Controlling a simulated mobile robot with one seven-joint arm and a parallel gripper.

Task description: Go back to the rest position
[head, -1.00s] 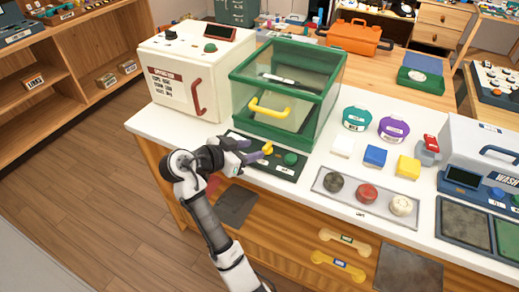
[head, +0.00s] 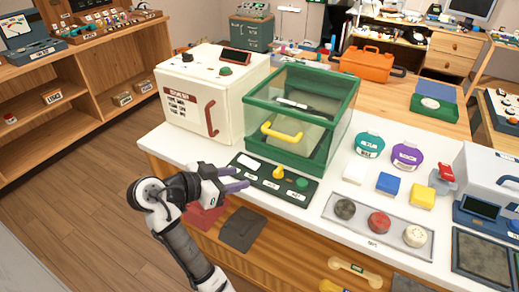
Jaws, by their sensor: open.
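My gripper (head: 236,180) is open and empty in the head view. Its purple-tipped fingers hang over the front left edge of the white counter (head: 171,141), beside the dark control panel (head: 262,189). The panel carries a white piece (head: 249,163), a yellow knob (head: 279,172) and a green button (head: 302,182). The fingers are apart from the yellow knob. They may overlap the panel's left end in the picture; contact cannot be told.
A green-framed clear case (head: 307,119) with a yellow handle stands behind the panel. A white box (head: 205,92) with a red handle is to its left. A grey tray (head: 327,210) with several round pieces lies right. Open floor (head: 80,180) is at left.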

